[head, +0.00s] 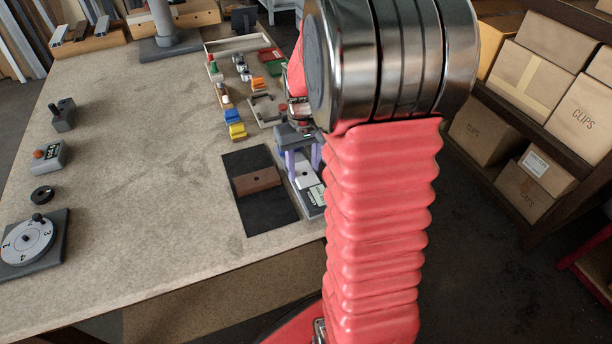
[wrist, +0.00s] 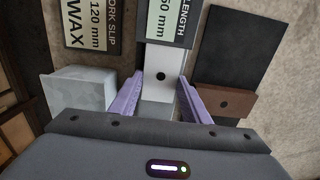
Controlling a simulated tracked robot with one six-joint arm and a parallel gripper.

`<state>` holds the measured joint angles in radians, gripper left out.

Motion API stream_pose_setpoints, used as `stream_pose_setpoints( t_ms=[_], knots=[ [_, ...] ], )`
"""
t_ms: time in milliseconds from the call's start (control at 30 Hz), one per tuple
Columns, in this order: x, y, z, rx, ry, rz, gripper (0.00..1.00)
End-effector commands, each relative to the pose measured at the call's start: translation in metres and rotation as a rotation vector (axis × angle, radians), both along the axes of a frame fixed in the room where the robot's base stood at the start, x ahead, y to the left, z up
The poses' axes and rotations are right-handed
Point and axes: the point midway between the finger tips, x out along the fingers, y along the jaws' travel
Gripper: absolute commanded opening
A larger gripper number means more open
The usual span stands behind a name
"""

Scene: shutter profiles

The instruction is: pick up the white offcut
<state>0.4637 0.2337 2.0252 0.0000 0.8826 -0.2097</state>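The white offcut (wrist: 161,88) is a pale flat piece with a dark round hole, lying beside a dark grey label plate. In the head view it shows as a small white patch (head: 304,172) under my gripper. My gripper (wrist: 160,82) has two purple fingers, spread apart, one on each side of the white piece. In the head view my gripper (head: 303,160) points down over the right edge of the bench. Whether the fingertips touch the piece cannot be told. My arm hides part of the area in the head view.
A brown block (head: 257,181) lies on a black mat (head: 268,214) left of my gripper. In the wrist view a pale grey block (wrist: 82,92) stands at the left, near a "WAX" slip (wrist: 92,25). Coloured small parts stand behind; the bench's middle is clear.

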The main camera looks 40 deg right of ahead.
Motion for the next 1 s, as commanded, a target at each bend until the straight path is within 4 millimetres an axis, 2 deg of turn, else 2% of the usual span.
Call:
stream_pose_setpoints(
  t_ms=[67, 367, 633, 767, 1000],
  knots=[
    [0.000, 0.000, 0.000, 0.000, 0.000, 0.000, 0.37],
    [0.000, 0.000, 0.000, 0.000, 0.000, 0.000, 0.15],
    [0.000, 0.000, 0.004, 0.000, -0.001, 0.000, 0.15],
    [0.001, -0.001, 0.015, -0.002, -0.003, 0.000, 0.15],
    [0.001, 0.000, 0.055, -0.002, -0.005, 0.000, 0.15]
  ],
)
